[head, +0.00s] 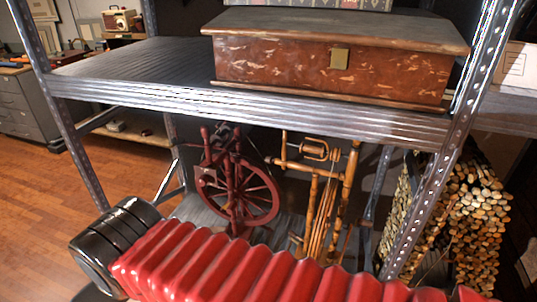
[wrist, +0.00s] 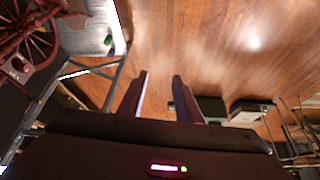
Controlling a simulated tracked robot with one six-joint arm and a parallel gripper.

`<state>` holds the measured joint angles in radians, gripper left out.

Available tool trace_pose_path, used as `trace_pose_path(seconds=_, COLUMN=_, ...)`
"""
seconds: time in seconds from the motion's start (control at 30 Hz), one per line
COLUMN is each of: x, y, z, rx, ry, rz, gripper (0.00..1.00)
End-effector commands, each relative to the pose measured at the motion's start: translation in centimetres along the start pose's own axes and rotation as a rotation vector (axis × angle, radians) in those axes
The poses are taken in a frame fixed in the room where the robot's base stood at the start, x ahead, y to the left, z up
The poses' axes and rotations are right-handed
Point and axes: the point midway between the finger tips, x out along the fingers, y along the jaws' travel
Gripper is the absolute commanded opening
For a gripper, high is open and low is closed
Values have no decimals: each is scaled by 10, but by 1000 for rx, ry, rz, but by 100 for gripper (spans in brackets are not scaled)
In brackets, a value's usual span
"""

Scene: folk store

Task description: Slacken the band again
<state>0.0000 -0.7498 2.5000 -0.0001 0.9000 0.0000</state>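A dark red spinning wheel (head: 240,185) stands on the lower shelf in the head view. A lighter, honey-coloured spinning wheel (head: 318,190) stands to its right. I cannot make out a band on either one, nor tell whether it is tight or slack. Part of the red wheel (wrist: 35,35) also shows at the upper left of the wrist view. My gripper (wrist: 160,82) is open in the wrist view, its two fingers apart with nothing between them, over the wooden floor. It is away from both wheels. I cannot make out its fingers in the head view.
A metal shelf (head: 250,105) spans above the wheels, with a worn wooden chest (head: 335,70) on it. Its upright posts (head: 445,165) flank the lower opening. A grey cabinet (head: 30,105) is far left. The floor (head: 50,200) at left is clear.

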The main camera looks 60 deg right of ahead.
Motion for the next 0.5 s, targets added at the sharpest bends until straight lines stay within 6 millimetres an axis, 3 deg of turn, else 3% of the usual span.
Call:
trace_pose_path(seconds=0.3, x=0, y=0, z=0, rx=0, ry=0, rz=0, gripper=31)
trace_pose_path(seconds=0.5, x=2, y=5, z=-2, rx=6, ry=-15, rz=15, gripper=45)
